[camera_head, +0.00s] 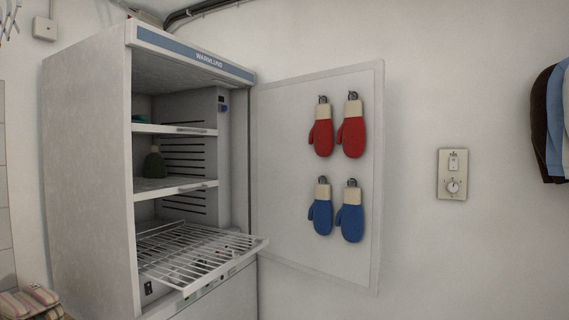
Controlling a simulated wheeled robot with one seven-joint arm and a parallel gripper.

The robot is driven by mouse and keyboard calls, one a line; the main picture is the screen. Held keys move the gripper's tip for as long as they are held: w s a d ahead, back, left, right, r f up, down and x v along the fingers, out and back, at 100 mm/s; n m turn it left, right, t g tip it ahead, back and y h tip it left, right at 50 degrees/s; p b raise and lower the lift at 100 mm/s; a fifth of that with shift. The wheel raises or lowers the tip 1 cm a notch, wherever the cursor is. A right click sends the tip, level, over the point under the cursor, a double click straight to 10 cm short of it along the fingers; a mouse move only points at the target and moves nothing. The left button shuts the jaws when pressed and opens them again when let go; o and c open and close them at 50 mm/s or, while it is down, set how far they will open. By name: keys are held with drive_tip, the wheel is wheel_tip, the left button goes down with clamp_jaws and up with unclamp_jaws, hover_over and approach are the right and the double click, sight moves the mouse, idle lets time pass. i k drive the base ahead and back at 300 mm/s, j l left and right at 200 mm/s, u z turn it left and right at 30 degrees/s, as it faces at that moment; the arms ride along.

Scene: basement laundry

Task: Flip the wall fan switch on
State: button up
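A beige wall plate (452,191) is fixed to the white wall, right of the centre of the head view. It carries a small switch (454,161) in its upper part and a round dial (452,187) below. The switch is too small to tell whether it is up or down. No fan is in view, and I see no label that I can read on the plate. My gripper is not in view.
A white cabinet (88,180) stands open at left, its wire shelf (190,262) pulled out. Its open door (290,230) holds red mittens (351,137) and blue mittens (350,223). Garments (550,122) hang at far right. The wall around the plate is bare.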

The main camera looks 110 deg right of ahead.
sight(453, 161)
drive_tip(key=z, duration=2.05)
drive_tip(key=l, duration=0.1)
